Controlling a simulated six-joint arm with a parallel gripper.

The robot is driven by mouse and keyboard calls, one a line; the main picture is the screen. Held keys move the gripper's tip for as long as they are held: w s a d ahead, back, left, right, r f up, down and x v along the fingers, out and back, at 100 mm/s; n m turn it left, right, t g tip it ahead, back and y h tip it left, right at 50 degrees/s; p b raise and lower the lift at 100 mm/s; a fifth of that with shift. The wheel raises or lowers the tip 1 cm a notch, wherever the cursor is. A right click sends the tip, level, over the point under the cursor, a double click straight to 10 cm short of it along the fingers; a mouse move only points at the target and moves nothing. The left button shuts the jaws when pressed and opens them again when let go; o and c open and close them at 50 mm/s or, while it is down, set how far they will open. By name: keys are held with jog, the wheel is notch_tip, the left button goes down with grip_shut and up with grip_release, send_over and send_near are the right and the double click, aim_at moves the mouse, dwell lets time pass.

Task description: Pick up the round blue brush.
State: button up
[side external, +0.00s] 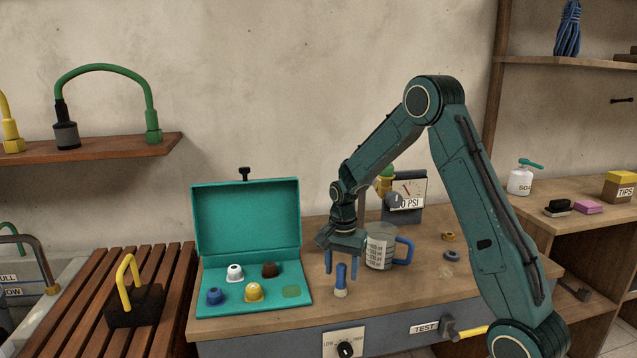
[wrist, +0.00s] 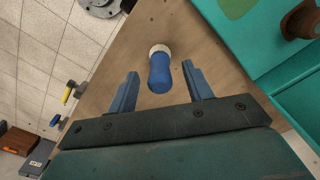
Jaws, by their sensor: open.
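The round blue brush (side external: 340,276) stands upright on the wooden bench top, its blue handle up and its pale end down. My gripper (side external: 342,262) is open above the bench, fingers pointing down, around the upper part of the brush. In the wrist view the brush (wrist: 159,74) shows between the two blue fingers of my gripper (wrist: 160,70), with a gap visible on each side. I cannot tell exactly how far down the handle the fingertips reach.
An open teal case (side external: 247,218) with several coloured knobs stands left of the brush. A measuring jug (side external: 379,252) with a blue handle is close behind on the right, and a gauge (side external: 408,188) stands farther back. Small rings (side external: 451,255) lie to the right.

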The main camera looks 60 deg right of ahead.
dwell(0.4)
jog(key=c, duration=1.1)
jog(key=shift+r, duration=0.1)
notch_tip(320, 180, up, 20)
jog(key=shift+f, duration=0.1)
jog(key=shift+d, duration=0.1)
dwell(0.4)
jog(key=s+d+r+t+h, duration=0.1)
jog(key=d+r, duration=0.4)
jog(key=r, duration=0.1)
jog(key=s+d+r+t+h, duration=0.1)
jog(key=s+d+r, duration=0.1)
jog(key=d+r, duration=0.4)
jog(key=s+d+r, duration=0.1)
jog(key=d+r, duration=0.4)
jog(key=r, duration=0.1)
jog(key=shift+s+d+t+h, duration=0.15)
jog(key=shift+s+t+h, duration=0.2)
jog(key=shift+t+h, duration=0.05)
